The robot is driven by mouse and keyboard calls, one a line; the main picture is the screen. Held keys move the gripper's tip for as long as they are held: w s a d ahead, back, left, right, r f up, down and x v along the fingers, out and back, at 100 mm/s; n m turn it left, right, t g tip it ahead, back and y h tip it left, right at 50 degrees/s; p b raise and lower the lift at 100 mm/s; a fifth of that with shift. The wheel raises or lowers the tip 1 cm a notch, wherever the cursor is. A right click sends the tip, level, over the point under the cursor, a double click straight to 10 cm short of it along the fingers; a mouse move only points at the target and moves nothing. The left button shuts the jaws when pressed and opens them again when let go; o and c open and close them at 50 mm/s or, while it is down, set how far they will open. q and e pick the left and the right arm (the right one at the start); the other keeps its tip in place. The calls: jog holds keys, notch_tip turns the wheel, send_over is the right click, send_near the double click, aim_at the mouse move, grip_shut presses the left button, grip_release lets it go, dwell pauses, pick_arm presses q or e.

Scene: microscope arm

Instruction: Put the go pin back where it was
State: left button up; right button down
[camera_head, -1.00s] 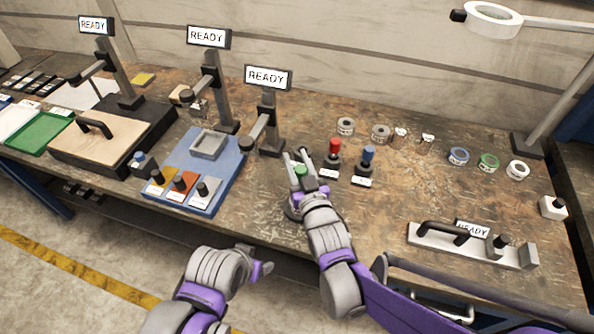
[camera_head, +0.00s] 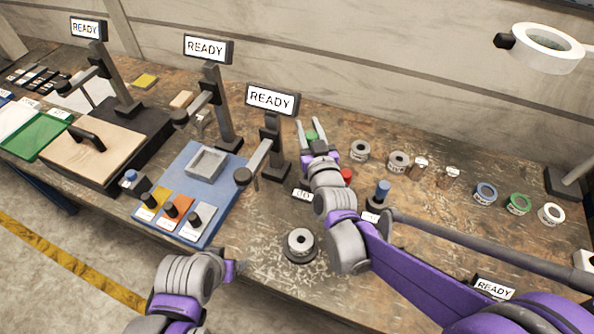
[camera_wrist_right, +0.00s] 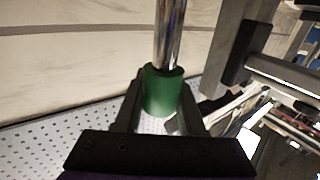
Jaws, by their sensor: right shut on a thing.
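The go pin has a green handle (camera_head: 311,136) and a shiny metal shaft. My right gripper (camera_head: 310,138) is shut on the green handle and holds it at the back of the bench, beyond the red-topped pin. In the right wrist view, the handle (camera_wrist_right: 162,94) is between the fingers and the shaft extends from its top. A label (camera_head: 303,194) shows just left of my right arm; any stand behind the arm is hidden. My left gripper (camera_head: 232,268) is low at the bench's front edge; its finger opening is unclear.
A grey ring part (camera_head: 300,243) on a dark base stands near the front edge. The red-topped pin (camera_head: 346,176) is partly hidden by my arm, with the blue-topped pin (camera_head: 382,190) to its right. A post with a READY sign (camera_head: 271,100) stands close left. Several ring gauges lie right.

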notch_tip(320, 180, down, 10)
jog(key=b, duration=0.1)
dwell(0.4)
jog(key=shift+f+b, duration=0.2)
jog(key=shift+b, duration=0.2)
jog(key=c, duration=0.5)
grip_release()
jog(key=shift+r, duration=0.1)
jog(key=shift+r, duration=0.15)
